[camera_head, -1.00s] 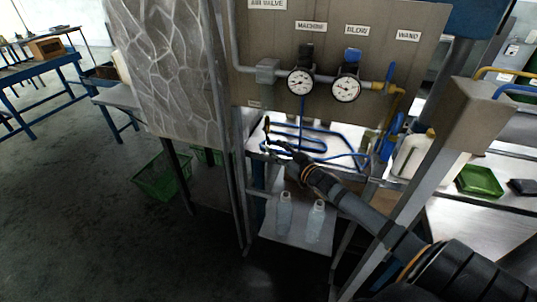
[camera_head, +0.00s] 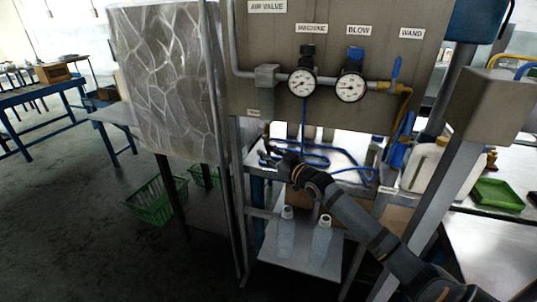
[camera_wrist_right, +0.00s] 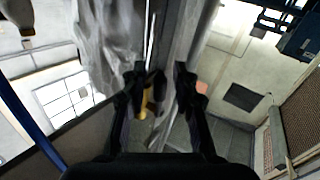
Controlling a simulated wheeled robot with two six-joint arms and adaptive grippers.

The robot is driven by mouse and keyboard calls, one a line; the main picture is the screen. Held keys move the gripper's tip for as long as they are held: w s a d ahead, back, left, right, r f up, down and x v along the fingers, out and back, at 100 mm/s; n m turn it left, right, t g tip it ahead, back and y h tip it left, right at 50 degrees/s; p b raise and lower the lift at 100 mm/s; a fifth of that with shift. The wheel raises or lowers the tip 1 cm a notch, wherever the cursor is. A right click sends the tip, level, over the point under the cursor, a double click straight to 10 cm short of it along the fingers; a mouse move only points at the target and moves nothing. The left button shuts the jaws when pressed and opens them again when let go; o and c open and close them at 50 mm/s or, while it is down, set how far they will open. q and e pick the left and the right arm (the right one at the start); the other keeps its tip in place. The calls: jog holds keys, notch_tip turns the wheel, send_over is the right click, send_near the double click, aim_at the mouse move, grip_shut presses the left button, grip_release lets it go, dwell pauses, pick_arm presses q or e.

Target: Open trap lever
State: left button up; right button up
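My right gripper (camera_head: 268,153) reaches in from the lower right to the left end of the metal bench under the gauge panel. In the right wrist view its two dark fingers (camera_wrist_right: 158,80) stand apart. A yellow and black lever-like part (camera_wrist_right: 149,96) shows between and beyond them; I cannot tell whether a finger touches it. In the head view a small upright part (camera_head: 266,131) shows just above the gripper, too small to make out as the trap lever. My left gripper is out of view.
The panel (camera_head: 340,115) with two gauges hangs over the bench. Blue tubing (camera_head: 318,160) lies just right of the gripper. Two clear bottles (camera_head: 287,235) stand on the lower shelf. A grey post rises left of the gripper, beside a silvery sheet-covered block (camera_head: 170,85).

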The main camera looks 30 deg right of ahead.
grip_shut()
jog(key=shift+f, duration=0.2)
pick_arm(q)
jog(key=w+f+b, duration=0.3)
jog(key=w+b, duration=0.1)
jog(key=b, duration=0.1)
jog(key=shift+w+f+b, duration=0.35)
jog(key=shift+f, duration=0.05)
pick_arm(e)
jog(key=m+t, duration=0.1)
jog(key=w+a+m+t, duration=0.1)
jog(key=shift+w+t, duration=0.1)
jog(key=shift+t, duration=0.3)
jog(key=shift+o, duration=1.4)
grip_release()
jog(key=shift+r, duration=0.1)
